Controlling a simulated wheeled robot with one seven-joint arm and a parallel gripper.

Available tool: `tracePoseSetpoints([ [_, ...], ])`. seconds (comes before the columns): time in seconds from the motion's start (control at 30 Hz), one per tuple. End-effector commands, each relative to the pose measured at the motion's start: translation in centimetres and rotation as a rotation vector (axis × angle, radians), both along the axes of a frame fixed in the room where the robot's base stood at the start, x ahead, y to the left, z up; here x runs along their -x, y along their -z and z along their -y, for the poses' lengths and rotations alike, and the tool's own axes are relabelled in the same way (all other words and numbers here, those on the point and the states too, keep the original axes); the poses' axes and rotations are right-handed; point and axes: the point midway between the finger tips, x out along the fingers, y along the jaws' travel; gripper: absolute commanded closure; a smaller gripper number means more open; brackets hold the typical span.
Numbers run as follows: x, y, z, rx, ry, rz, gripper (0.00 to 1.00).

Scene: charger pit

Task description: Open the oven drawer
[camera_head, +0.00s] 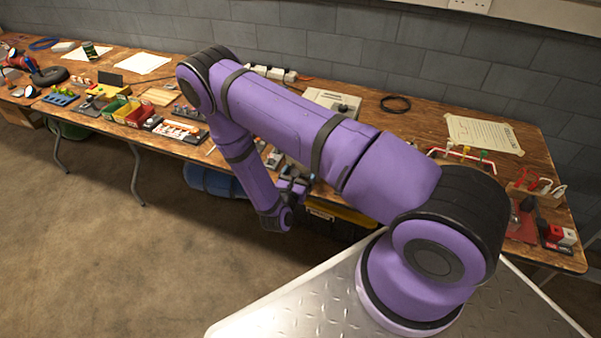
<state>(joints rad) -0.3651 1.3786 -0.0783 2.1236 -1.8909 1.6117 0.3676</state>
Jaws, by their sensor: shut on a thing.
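No oven drawer can be made out clearly. A pale, box-shaped device (333,101) stands at the back of the wooden bench, its front partly behind my purple arm. My gripper (303,184) is small and dark at the bench's front edge, below the arm's middle. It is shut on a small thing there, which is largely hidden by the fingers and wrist. Small grey items (274,158) lie on the bench just left of and behind the gripper.
The wooden bench (155,90) is crowded with bins, tools and papers. A dark coil (396,104) and a paper sheet (484,134) lie to the right. A blue container (212,182) and a yellow-and-black box (335,214) are under the bench. The floor (130,255) is clear at left.

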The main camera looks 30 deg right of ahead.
Motion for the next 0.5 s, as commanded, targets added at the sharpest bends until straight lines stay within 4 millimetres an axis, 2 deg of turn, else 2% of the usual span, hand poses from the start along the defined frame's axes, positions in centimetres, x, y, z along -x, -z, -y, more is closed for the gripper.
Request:
tracePoseSetpoints([
  [0.03,0.25,0.06,0.25,0.004,0.006,-0.006,0.57],
  [0.07,0.25,0.06,0.25,0.004,0.006,-0.006,0.10],
  [0.1,0.24,0.06,0.25,0.004,0.006,-0.006,0.05],
  [0.5,0.37,0.04,-0.31,0.001,0.001,-0.003,0.05],
])
